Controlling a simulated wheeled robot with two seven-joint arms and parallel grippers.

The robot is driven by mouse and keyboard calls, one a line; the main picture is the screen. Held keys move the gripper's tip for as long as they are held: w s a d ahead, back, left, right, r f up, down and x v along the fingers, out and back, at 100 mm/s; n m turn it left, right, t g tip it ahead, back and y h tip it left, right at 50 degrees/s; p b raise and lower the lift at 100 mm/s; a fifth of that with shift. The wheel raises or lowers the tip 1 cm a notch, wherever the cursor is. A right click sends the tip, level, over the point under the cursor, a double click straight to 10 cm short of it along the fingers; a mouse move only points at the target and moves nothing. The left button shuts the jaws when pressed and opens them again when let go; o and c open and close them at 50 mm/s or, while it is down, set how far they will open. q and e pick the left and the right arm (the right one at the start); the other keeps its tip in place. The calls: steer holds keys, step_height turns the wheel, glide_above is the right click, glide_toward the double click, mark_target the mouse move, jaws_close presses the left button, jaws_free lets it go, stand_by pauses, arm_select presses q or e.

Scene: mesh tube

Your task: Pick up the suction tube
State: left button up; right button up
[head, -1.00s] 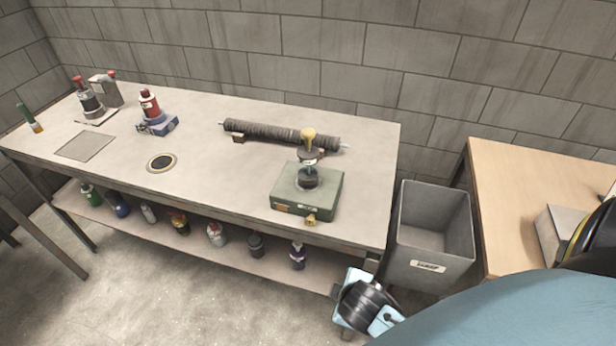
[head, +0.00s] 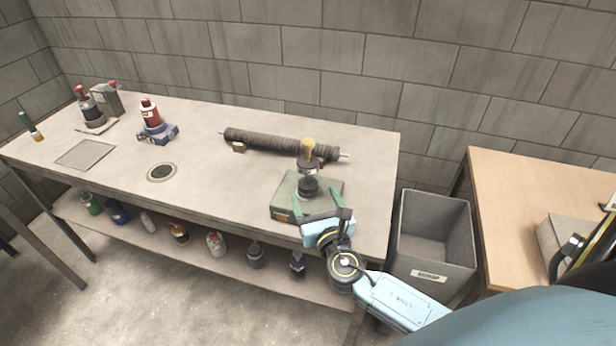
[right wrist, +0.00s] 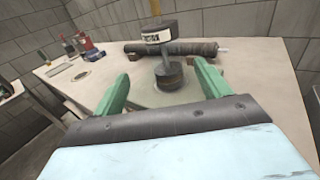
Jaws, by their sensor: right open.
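The suction tube appears to be the long dark ribbed tube (head: 280,145) lying near the back of the workbench, with light ends and a small brown block by its left part. It also shows in the right wrist view (right wrist: 175,47), behind a dark device. My right gripper (head: 317,202) is open and empty, with green fingers at the front of the green box, short of the tube. In the right wrist view its fingers (right wrist: 165,88) stand apart, with the dark device between and beyond them. My left gripper is not in view.
A green box (head: 285,211) carries an upright dark device with a yellow top (head: 308,160), in front of the tube's right part. A grey bin (head: 435,235) stands right of the workbench (head: 215,180). The bench's middle is mostly clear.

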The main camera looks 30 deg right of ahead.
mark_target(308, 182)
steer(key=x, duration=0.5)
steer(key=shift+w+d, duration=0.15)
steer(key=shift+w, duration=0.1)
steer(key=shift+d+b+x, duration=0.2)
steer(key=shift+x, duration=1.15)
steer(key=shift+d+b+x, duration=0.15)
steer(key=shift+x, duration=1.2)
steer(key=shift+s, duration=0.1)
steer(key=c, duration=1.2)
